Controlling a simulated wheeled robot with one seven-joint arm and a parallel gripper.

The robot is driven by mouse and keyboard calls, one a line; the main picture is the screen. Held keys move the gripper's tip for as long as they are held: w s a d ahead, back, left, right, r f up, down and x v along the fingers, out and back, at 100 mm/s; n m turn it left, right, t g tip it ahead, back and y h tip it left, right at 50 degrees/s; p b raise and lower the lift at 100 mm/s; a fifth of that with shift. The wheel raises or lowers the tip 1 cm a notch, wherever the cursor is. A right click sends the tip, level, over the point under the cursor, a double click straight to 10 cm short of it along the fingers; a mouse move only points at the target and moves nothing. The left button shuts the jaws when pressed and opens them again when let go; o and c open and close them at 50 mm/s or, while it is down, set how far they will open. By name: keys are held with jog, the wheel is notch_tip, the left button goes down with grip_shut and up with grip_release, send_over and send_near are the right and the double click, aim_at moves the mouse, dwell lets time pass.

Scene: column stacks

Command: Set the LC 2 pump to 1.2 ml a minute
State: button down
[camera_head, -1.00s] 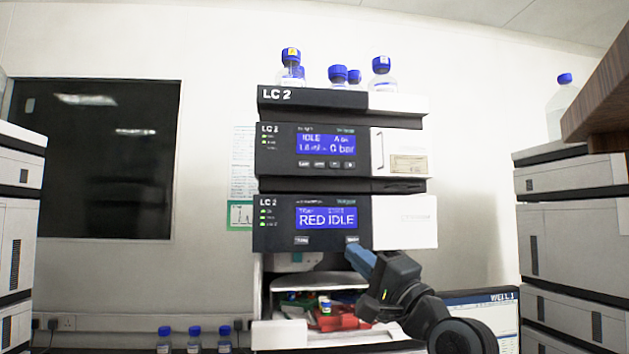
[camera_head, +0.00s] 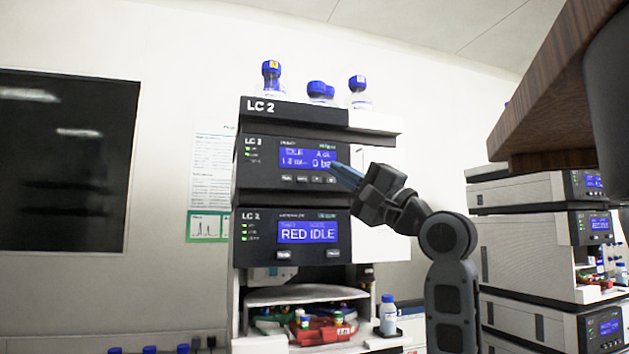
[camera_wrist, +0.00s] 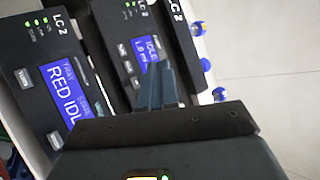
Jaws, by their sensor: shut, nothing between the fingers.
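The LC 2 pump (camera_head: 278,164) is the upper black-fronted module of the stack in the head view. Its blue display (camera_head: 306,158) shows IDLE and a bar reading of 0; the flow figure is too blurred to read surely, though it looks like 1.0 ml in the wrist view (camera_wrist: 151,52). A row of small buttons (camera_head: 301,179) lies below the display. My gripper (camera_head: 335,168) is shut and empty, its blue fingertips in front of the display's lower right corner, above the right-end buttons. In the wrist view the fingertips (camera_wrist: 156,72) cover part of the display; contact cannot be told.
Below is another LC 2 module (camera_head: 308,233) reading RED IDLE, over an open bay with a red tray (camera_head: 322,331). Blue-capped bottles (camera_head: 358,90) stand on top. A wooden shelf edge (camera_head: 545,110) juts in at upper right, above another stack (camera_head: 525,250).

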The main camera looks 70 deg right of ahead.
jog(key=shift+w, duration=0.1)
jog(key=b, duration=0.2)
send_near(308, 172)
notch_tip(308, 172, up, 3)
jog(key=w+a, duration=0.2)
jog(key=shift+w+d+f, duration=0.1)
jog(key=shift+w+d, duration=0.15)
jog(key=shift+d, duration=0.2)
jog(key=shift+w+d+f, duration=0.1)
jog(key=shift+w+d, duration=0.15)
jog(key=shift+d, duration=0.2)
jog(key=shift+w+d, duration=0.1)
dwell(1.1)
jog(key=shift+w+d, duration=0.2)
jog(key=shift+w+d, duration=0.25)
jog(key=shift+d, duration=0.1)
dwell(0.8)
jog(key=shift+s+a+r, duration=0.1)
jog(key=shift+a, duration=0.05)
jog(key=shift+s+a+p, duration=0.4)
jog(key=shift+s+a, duration=0.05)
jog(key=shift+a, duration=0.1)
jog(key=shift+s, duration=0.1)
